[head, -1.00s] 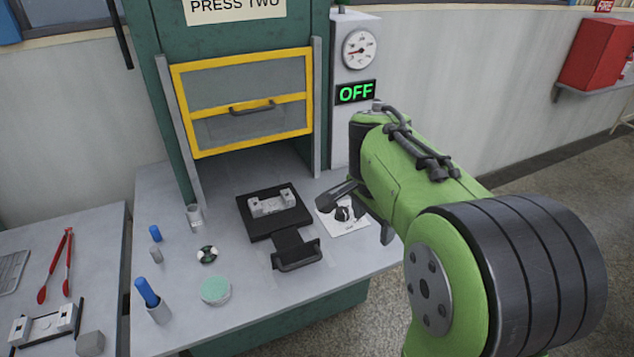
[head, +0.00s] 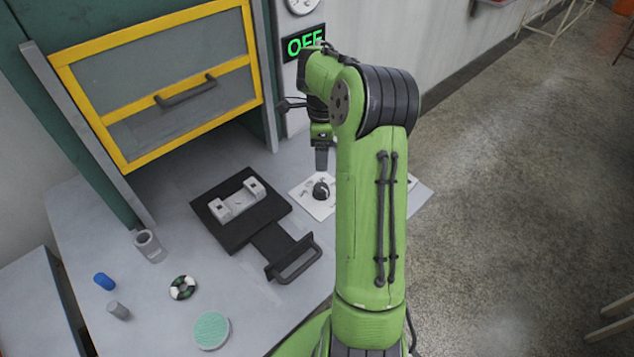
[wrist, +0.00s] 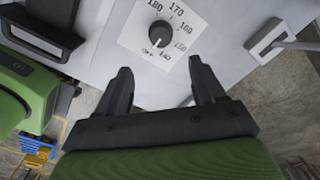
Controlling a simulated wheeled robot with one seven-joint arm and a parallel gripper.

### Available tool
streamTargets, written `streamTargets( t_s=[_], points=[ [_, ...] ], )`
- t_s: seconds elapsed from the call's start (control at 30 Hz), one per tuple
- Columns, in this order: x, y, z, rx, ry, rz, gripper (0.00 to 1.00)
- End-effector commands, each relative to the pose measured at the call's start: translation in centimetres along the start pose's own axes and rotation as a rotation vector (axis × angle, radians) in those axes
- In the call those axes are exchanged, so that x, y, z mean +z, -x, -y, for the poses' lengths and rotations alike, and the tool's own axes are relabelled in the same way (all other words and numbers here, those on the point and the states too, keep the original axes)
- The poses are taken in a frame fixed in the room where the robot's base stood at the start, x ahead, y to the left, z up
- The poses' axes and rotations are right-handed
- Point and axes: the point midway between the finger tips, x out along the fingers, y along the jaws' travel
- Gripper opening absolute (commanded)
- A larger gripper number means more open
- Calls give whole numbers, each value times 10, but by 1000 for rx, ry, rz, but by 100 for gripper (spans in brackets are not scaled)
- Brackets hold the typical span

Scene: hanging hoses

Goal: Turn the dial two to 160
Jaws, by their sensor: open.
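The dial (head: 321,190) is a black round knob on a white plate at the right of the press table. In the wrist view the dial (wrist: 160,36) has a white pointer mark toward the bottom, close to the OFF label. Several numbers, including 170, ring it. My gripper (head: 321,165) is above the dial, pointing down, partly hidden by my arm. In the wrist view my gripper (wrist: 160,68) is open and empty, its two fingers apart; the dial lies beyond the fingertips, not between them. The display (head: 304,43) shows OFF in green.
A black fixture with a handle (head: 295,262) lies left of the dial, holding a grey block (head: 237,200). The yellow-framed press door (head: 160,85) is behind. A small cup (head: 149,246), a ring (head: 183,287) and a green disc (head: 211,330) stand at the left.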

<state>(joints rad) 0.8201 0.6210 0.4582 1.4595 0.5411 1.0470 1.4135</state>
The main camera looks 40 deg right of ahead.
Motion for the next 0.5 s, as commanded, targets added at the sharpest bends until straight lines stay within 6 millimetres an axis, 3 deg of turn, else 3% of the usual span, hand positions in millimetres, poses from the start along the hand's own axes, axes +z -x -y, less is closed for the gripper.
streamTargets(
  t_s=[0.03,0.3,0.5],
  points=[
    [0,-18,-1,7,1,1,69],
    [1,-85,-2,7,4,1,69],
    [1,-118,-1,4,4,1,69]
  ],
)
